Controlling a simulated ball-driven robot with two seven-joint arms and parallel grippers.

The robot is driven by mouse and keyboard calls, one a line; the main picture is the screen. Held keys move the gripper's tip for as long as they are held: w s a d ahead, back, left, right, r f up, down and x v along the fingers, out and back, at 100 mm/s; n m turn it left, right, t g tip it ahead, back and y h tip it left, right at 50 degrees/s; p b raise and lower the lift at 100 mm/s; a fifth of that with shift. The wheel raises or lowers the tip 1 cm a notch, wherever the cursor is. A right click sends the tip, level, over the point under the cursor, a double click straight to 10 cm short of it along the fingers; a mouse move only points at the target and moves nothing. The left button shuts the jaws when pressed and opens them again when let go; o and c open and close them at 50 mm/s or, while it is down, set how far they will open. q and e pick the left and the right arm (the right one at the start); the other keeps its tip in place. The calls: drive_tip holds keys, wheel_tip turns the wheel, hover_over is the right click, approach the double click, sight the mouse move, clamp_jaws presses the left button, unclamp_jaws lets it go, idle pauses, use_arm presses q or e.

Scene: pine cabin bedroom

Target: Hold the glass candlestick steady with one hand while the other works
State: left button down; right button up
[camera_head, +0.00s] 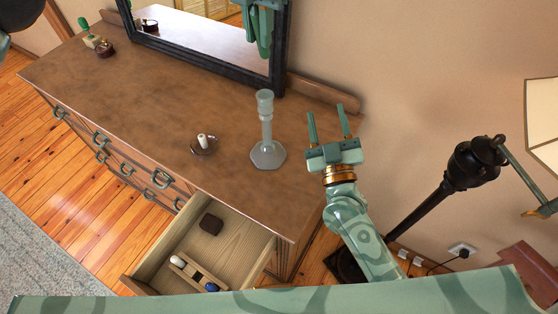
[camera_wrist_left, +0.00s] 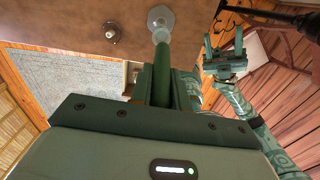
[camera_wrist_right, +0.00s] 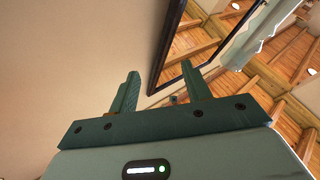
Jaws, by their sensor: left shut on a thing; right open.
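The glass candlestick (camera_head: 267,130) stands upright and free on the dresser top, its cup empty in the head view; it also shows in the left wrist view (camera_wrist_left: 160,20). In the left wrist view the rod's tip lines up with the candlestick's cup; I cannot tell the exact gap. My right gripper (camera_head: 330,125) is open and empty to the right of the candlestick, apart from it, fingers towards the wall.
A small dish (camera_head: 204,146) with a white stub stands left of the candlestick on the dresser (camera_head: 120,85). The black-framed mirror (camera_head: 200,50) stands behind. An open drawer (camera_head: 230,248) holds several small things. A black lamp (camera_head: 440,185) stands to the right.

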wheel_tip(320, 180, up, 6)
drive_tip(key=a+r+n+t+y, duration=0.1)
drive_tip(key=a+n+t, duration=0.1)
drive_tip(key=a, duration=0.1)
drive_tip(key=m+g+y, duration=0.1)
drive_tip(key=m+g, duration=0.4)
drive_tip(key=g, duration=0.1)
approach(268, 128)
drive_tip(key=x, duration=1.1)
drive_tip(key=shift+w+r, duration=0.15)
drive_tip(key=shift+w, duration=0.05)
clamp_jaws()
